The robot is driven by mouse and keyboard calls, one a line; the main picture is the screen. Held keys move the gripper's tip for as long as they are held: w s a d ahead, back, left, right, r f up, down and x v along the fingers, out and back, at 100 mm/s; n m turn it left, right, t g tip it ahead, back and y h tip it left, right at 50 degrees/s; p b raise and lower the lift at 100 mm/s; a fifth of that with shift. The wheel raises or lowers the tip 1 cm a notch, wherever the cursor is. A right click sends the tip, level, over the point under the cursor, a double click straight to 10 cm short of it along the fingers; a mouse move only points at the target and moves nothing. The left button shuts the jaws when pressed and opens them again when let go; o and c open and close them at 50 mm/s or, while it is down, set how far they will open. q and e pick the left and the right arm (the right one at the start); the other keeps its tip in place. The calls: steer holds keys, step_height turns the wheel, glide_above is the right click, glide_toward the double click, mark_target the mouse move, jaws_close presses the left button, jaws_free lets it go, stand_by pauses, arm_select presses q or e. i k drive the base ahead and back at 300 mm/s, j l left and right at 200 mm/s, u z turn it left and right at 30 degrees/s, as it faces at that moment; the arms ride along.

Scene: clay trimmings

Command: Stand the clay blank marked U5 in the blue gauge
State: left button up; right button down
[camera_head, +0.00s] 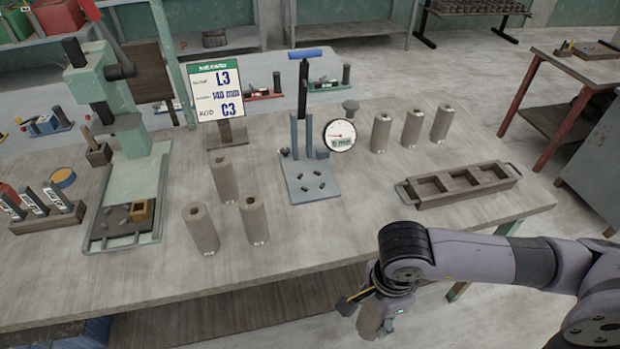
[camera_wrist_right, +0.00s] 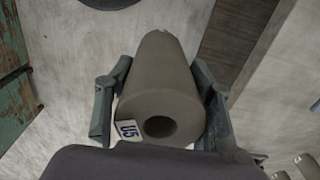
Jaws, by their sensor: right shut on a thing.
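My right gripper (camera_head: 374,306) is shut on a grey-brown clay blank (camera_head: 369,321) in front of the table's front edge, low in the head view. In the right wrist view the blank (camera_wrist_right: 163,75) lies between the two fingers (camera_wrist_right: 160,100), its holed end facing the camera and a U5 label near that rim. The blue gauge (camera_head: 325,190) stands at the table's middle, with blue posts, a handled lever and a round dial (camera_head: 340,134). Small dark bits lie on its base plate. The gripper is well apart from the gauge. My left gripper is out of view.
Three blanks (camera_head: 201,228) stand left of the gauge and three (camera_head: 412,128) behind it to the right. A wooden tray with empty compartments (camera_head: 405,192) lies at right. A sign (camera_head: 213,90) reads L3, 140, C3. A green press (camera_head: 130,195) stands at left. The front middle of the table is clear.

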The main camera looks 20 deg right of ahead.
mark_target(311, 181)
steer(key=i, duration=0.95)
